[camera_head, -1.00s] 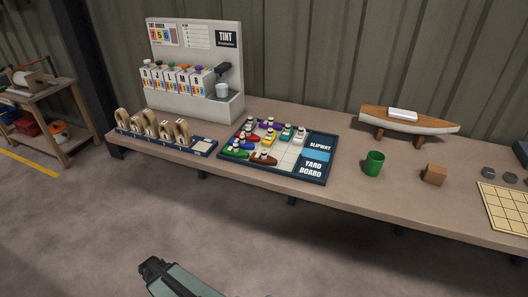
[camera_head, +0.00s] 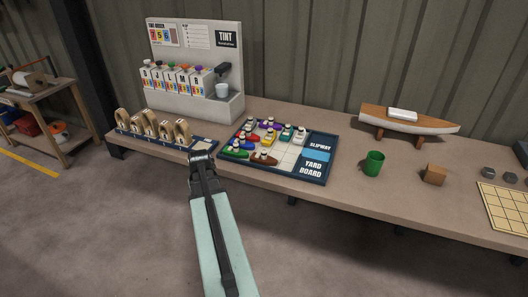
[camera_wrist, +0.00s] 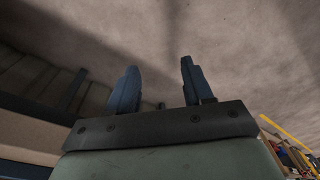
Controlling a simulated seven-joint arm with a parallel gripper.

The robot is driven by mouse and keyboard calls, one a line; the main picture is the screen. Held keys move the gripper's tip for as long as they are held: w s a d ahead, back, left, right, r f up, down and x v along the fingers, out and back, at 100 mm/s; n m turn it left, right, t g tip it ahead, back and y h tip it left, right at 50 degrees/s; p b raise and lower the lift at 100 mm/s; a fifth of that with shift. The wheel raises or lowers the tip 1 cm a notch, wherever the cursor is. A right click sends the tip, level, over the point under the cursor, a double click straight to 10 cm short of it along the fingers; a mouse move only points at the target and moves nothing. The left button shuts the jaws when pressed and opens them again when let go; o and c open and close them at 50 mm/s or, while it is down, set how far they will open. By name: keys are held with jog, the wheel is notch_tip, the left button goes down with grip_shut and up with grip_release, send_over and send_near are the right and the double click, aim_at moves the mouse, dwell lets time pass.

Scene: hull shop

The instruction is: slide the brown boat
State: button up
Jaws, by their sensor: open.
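The brown boat (camera_head: 264,159) sits on the yard board (camera_head: 314,147) near its front edge, right of a green boat (camera_head: 236,152). Several other coloured boats stand on the board behind it. My gripper (camera_head: 201,156) is at the bench's front edge, left of the board's near left corner and apart from the brown boat. In the wrist view my gripper (camera_wrist: 157,85) shows two dark fingers spread apart with nothing between them. No boat shows in that view.
A row of wooden pieces (camera_head: 150,126) on a blue tray stands behind my gripper. A tint dispenser (camera_head: 193,71) stands at the back left. A green cup (camera_head: 373,163), a wooden block (camera_head: 434,174) and a model boat (camera_head: 408,120) are to the right. Clear bench lies between board and cup.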

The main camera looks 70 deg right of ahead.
jog(key=s+d+r+m+h, duration=0.2)
jog(key=s+d+r, duration=0.5)
jog(key=d+r, duration=0.35)
jog(key=m+t+h, duration=0.1)
jog(key=m+h, duration=0.1)
send_near(264, 151)
jog(key=x, duration=1)
jog(key=shift+d, duration=0.1)
grip_shut()
